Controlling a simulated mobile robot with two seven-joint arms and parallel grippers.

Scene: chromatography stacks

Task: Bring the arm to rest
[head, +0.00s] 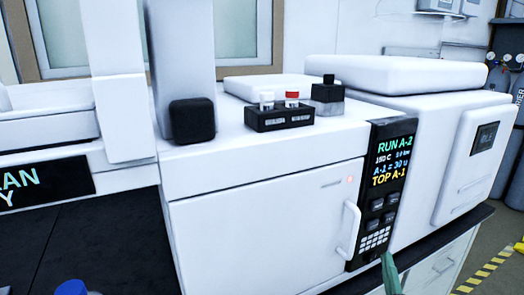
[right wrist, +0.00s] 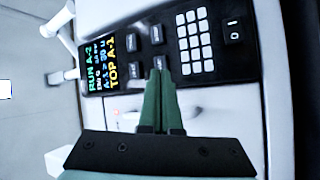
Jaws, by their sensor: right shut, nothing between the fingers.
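My right gripper (head: 390,268) shows at the lower edge of the head view, its green fingers pointing up, just below and right of the instrument's control panel (head: 368,235). In the right wrist view, the two green fingers (right wrist: 159,75) are together with nothing between them, in front of the panel's buttons (right wrist: 195,45). I cannot tell whether they touch the panel. The panel's screen (head: 392,160) reads "RUN A-2" and "TOP A-1". My left gripper is not in view.
The white instrument's door (head: 265,235) is shut, with a vertical handle (head: 349,230) near the panel. A black holder (head: 280,119) with a white-capped and a red-capped vial stands on top, beside a black-capped bottle (head: 328,95). A blue cap (head: 72,288) shows at the lower left.

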